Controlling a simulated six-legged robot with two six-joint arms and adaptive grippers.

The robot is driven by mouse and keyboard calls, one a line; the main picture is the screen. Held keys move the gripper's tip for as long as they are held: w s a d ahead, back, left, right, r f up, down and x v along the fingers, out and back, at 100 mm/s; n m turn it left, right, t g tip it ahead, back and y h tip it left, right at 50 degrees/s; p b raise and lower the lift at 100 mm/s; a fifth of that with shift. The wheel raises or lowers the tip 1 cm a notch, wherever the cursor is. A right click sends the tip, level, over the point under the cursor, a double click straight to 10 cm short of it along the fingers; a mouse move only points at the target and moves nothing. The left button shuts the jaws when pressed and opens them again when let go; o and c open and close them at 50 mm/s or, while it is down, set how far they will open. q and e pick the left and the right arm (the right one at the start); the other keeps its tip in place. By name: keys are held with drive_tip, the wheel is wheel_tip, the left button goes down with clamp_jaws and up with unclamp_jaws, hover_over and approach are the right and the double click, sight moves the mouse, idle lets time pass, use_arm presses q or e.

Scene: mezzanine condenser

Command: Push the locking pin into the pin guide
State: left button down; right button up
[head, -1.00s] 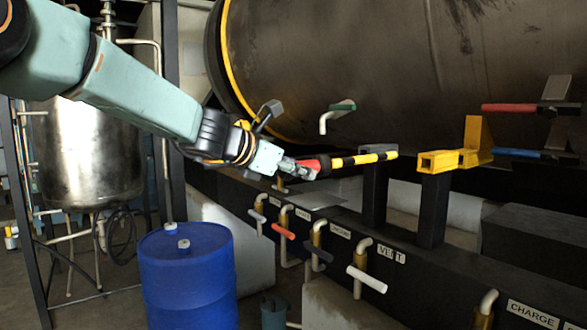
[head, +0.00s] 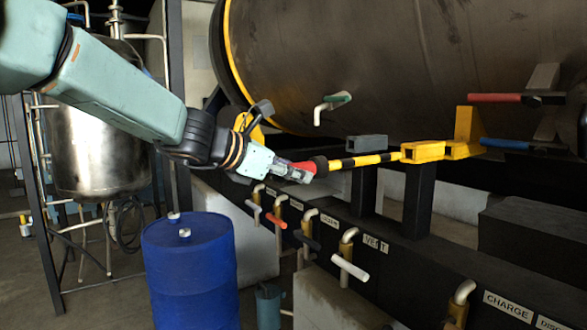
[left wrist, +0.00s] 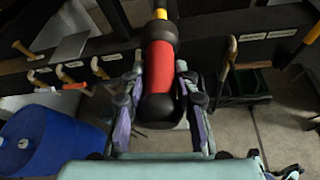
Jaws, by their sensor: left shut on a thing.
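The locking pin (head: 366,160) has a red handle with black ends and a yellow-and-black striped rod. My left gripper (head: 303,172) is shut on the handle and holds the pin nearly level. In the left wrist view the red handle (left wrist: 158,68) lies between the two fingers of the left gripper (left wrist: 160,105). The yellow pin guide (head: 424,151) sits on a dark post. The rod's far tip meets the guide's left end in the head view; whether it is inside the opening I cannot tell. My right gripper is out of view.
A grey block (head: 367,142) tops another post behind the rod. Below, a dark beam carries several valves with coloured handles, one a white handle (head: 350,268). A blue drum (head: 190,270) stands at lower left. The large dark tank (head: 400,65) fills the back.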

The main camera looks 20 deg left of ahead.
sight(316, 166)
use_arm(q)
drive_tip(key=shift+a, duration=0.45)
drive_tip(key=shift+r, duration=0.1)
drive_tip(key=shift+s+d+r, duration=0.1)
drive_tip(key=shift+s+d, duration=0.1)
drive_tip(key=shift+s, duration=0.05)
drive_tip(key=shift+w+d, duration=0.25)
drive_tip(key=shift+d, duration=0.15)
drive_tip(key=shift+w, duration=0.5)
drive_tip(key=shift+w+a, duration=0.15)
drive_tip(key=shift+w, duration=0.1)
drive_tip(key=shift+w+d, duration=0.1)
drive_tip(key=shift+d, duration=0.65)
drive_tip(key=shift+w+a, duration=0.15)
drive_tip(key=shift+a, duration=0.25)
drive_tip(key=shift+d, duration=0.4)
drive_tip(key=shift+w+d, duration=0.2)
drive_tip(key=shift+w, duration=0.5)
drive_tip(key=shift+w+d+p, duration=0.3)
drive_tip(key=shift+w+d, duration=0.1)
drive_tip(key=shift+d, duration=0.25)
drive_tip(key=shift+w, duration=0.2)
